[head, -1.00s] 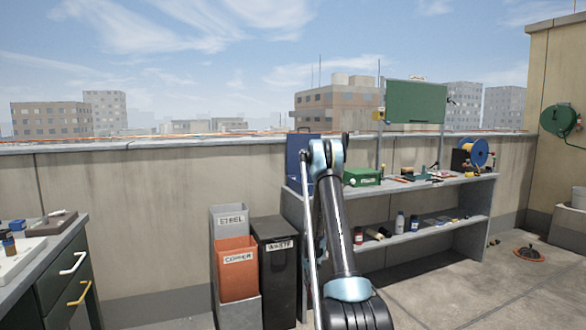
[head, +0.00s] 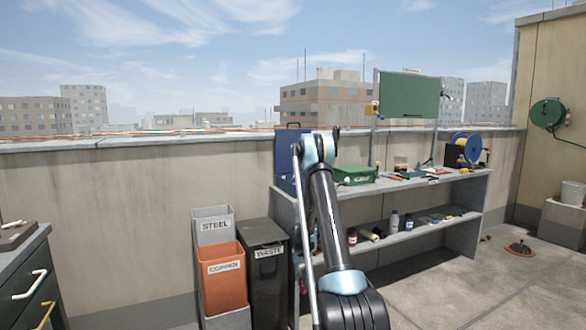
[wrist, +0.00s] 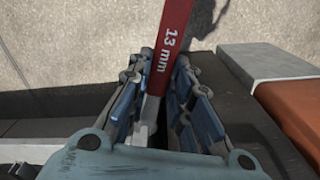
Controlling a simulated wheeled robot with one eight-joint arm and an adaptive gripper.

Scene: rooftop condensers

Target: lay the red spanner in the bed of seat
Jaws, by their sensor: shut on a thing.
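The red spanner (wrist: 173,38) is marked "13 mm". In the wrist view my gripper (wrist: 163,85) is shut on it, with ribbed fingers on both sides of its shank. The spanner's red part runs up to the picture's top edge, and a bare metal part shows low between the fingers. In the head view my arm stands in front of the bench, and I cannot make out the gripper or spanner clearly. I cannot pick out the bed of the seat in either view.
A grey steel bin (head: 213,216), an orange copper bin (head: 222,285) and a dark waste bin (head: 266,275) stand left of my arm. Behind it is a grey bench (head: 455,183) with tools and a green box (head: 355,175). Open floor (head: 480,290) lies at right.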

